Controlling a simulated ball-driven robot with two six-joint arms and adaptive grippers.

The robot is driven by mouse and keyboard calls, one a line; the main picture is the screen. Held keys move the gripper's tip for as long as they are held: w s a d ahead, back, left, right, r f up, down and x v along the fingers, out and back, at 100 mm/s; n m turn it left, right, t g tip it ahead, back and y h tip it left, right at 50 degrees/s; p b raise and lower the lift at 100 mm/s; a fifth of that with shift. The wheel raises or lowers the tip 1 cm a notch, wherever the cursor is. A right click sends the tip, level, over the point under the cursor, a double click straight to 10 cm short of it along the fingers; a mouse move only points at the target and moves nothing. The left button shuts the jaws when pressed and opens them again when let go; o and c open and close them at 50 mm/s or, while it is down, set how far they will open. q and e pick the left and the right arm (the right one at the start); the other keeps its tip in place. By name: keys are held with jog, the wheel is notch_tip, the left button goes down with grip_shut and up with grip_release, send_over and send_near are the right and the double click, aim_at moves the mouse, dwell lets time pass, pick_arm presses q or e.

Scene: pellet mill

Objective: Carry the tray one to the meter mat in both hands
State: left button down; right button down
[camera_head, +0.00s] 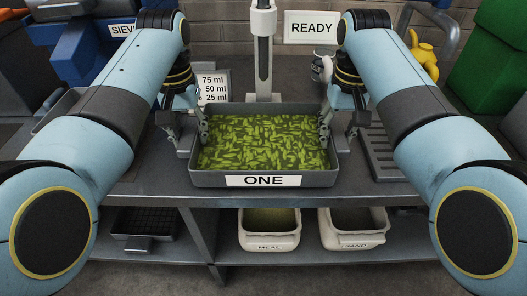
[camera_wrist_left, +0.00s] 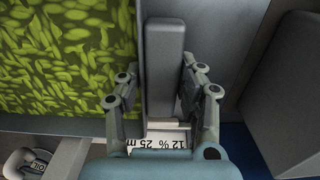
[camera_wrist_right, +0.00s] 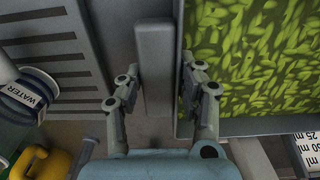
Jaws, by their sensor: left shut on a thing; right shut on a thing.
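Tray one (camera_head: 263,181) is a dark grey tray with the label ONE, full of green pellets, at the middle of the bench in the head view. It looks level; I cannot tell whether it rests on the bench or hangs just above it. My left gripper (camera_head: 189,135) is shut on its left handle, a grey bar that shows in the left wrist view (camera_wrist_left: 164,70). My right gripper (camera_head: 338,135) is shut on its right handle, which shows in the right wrist view (camera_wrist_right: 154,70). I cannot make out the meter mat.
A slotted grey rack (camera_head: 384,160) lies right of the tray. A READY sign (camera_head: 312,27) and a post (camera_head: 263,55) stand behind, with a ml card (camera_head: 213,87) at the left. Tubs marked MEAL (camera_head: 270,241) and SAND (camera_head: 354,240) sit on the shelf below.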

pick_arm(q)
jog(key=c, duration=1.3)
grip_release()
jog(key=shift+f, duration=0.35)
pick_arm(e)
jog(key=c, duration=1.3)
grip_release()
jog(key=shift+f, duration=0.35)
pick_arm(q)
jog(key=o, duration=0.5)
jog(key=shift+r, duration=0.15)
jog(key=shift+c, duration=0.2)
pick_arm(e)
jog(key=o, duration=0.4)
jog(key=shift+r, duration=0.15)
jog(key=shift+o, duration=0.2)
pick_arm(q)
notch_tip(320, 180, up, 7)
jog(key=shift+f, duration=0.1)
jog(key=shift+r, duration=0.3)
pick_arm(e)
jog(key=shift+r, duration=0.2)
notch_tip(320, 180, up, 7)
jog(key=shift+r, duration=0.1)
pick_arm(q)
jog(key=o, duration=0.8)
